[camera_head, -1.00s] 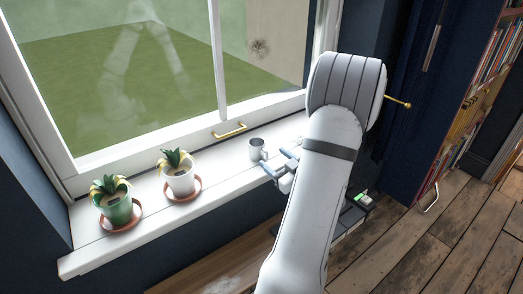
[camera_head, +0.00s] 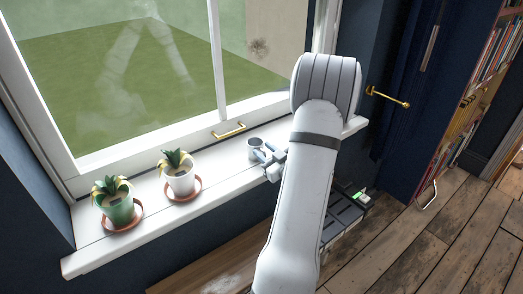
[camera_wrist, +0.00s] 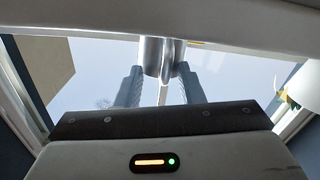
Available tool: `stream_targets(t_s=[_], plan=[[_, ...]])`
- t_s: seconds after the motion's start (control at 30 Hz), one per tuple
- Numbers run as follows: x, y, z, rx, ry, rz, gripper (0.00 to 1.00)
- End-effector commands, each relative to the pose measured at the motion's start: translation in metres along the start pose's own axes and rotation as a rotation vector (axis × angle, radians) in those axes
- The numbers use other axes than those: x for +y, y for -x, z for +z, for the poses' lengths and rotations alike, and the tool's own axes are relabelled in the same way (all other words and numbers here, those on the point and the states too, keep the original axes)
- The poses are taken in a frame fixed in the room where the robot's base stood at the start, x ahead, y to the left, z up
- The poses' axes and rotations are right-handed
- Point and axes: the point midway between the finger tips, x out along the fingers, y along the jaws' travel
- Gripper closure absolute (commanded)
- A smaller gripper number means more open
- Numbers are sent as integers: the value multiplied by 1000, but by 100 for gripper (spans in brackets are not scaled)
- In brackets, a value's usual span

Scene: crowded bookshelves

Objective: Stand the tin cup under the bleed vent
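The tin cup (camera_head: 254,143), small, grey and metallic, stands upright on the white window sill (camera_head: 225,168), to the right of the potted plants. My gripper (camera_head: 261,154) is at the cup's near side. In the wrist view the cup (camera_wrist: 153,52) is between and beyond the fingertips, with its handle (camera_wrist: 163,90) pointing into the gap. The fingers of my gripper (camera_wrist: 160,80) are apart, with a gap visible on both sides of the handle. A brass rod with a knob (camera_head: 388,97) sticks out at the right; I cannot tell whether it is the bleed vent.
A white-potted plant (camera_head: 181,181) and a green-potted plant (camera_head: 118,209) stand on saucers along the sill to the left. A brass window handle (camera_head: 228,131) is just behind the cup. A bookshelf (camera_head: 470,115) is at the right, with open wooden floor (camera_head: 440,240) before it.

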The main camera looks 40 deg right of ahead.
Motion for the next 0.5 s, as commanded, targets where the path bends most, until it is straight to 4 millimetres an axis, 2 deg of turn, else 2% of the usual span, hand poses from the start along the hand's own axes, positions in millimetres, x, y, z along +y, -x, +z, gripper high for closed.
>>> stream_targets(t_s=[0.07, 0.4, 0.5], plan=[[0, 0, 0, 0, 0, 0, 73], [0, 0, 0, 0, 0, -1, 100], [-1, 0, 0, 0, 0, -1, 100]])
